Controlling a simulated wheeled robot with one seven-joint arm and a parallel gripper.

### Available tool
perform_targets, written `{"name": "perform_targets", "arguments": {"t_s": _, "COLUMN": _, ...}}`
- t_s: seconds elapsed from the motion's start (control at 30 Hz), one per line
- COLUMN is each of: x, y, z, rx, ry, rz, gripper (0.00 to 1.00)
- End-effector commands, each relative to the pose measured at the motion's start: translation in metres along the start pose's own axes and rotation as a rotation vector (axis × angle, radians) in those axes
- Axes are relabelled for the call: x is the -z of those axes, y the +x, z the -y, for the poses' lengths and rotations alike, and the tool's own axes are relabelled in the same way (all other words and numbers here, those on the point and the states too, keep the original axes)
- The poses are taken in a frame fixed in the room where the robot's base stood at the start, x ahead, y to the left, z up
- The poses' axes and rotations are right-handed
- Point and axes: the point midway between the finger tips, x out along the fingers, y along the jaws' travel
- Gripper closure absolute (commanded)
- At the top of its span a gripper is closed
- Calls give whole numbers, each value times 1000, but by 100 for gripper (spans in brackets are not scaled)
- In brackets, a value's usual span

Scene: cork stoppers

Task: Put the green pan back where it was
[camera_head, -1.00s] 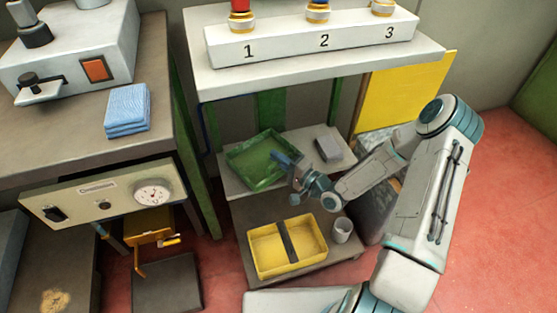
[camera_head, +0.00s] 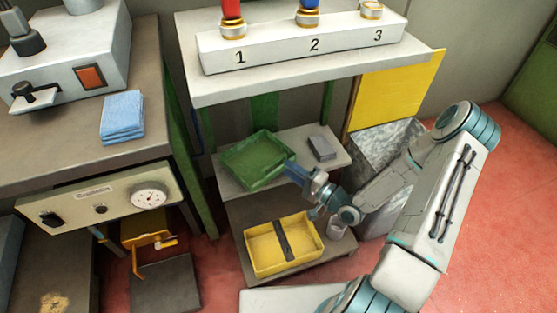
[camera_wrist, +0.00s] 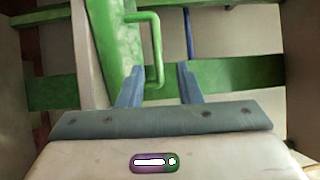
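The green pan (camera_head: 248,178) is a shallow rectangular tray at the left of the middle shelf in the head view. In the wrist view its green side and loop handle (camera_wrist: 157,48) show ahead of my fingers. My gripper (camera_head: 290,170) is at the pan's right front edge. In the wrist view its two blue fingers (camera_wrist: 159,86) are apart, and the lower end of the handle shows between or just beyond their tips. I cannot tell whether they touch it.
A grey block (camera_head: 321,148) lies on the middle shelf (camera_head: 300,140), right of the pan. A yellow tray (camera_head: 262,268) and a cup (camera_head: 336,228) stand on the lower shelf. The top shelf (camera_head: 290,82) overhangs, bearing a numbered rack (camera_head: 280,50).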

Motion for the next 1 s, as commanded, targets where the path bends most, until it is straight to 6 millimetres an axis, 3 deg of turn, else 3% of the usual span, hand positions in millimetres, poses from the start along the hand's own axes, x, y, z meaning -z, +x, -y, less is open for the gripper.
{"name": "perform_targets", "arguments": {"t_s": 0.2, "x": 0, "y": -35, "z": 1, "rx": 0, "ry": 2, "rz": -2, "gripper": 68}}
{"name": "perform_targets", "arguments": {"t_s": 0.43, "x": 3, "y": -42, "z": -5, "rx": -86, "ry": -63, "rz": 14, "gripper": 68}}
{"name": "perform_targets", "arguments": {"t_s": 0.73, "x": 41, "y": -50, "z": -21, "rx": -637, "ry": -458, "rz": 82, "gripper": 68}}
{"name": "perform_targets", "arguments": {"t_s": 0.87, "x": 61, "y": -64, "z": -9, "rx": -874, "ry": -610, "rz": 106, "gripper": 68}}
{"name": "perform_targets", "arguments": {"t_s": 1.0, "x": 74, "y": -84, "z": 19, "rx": -1105, "ry": -729, "rz": 128, "gripper": 68}}
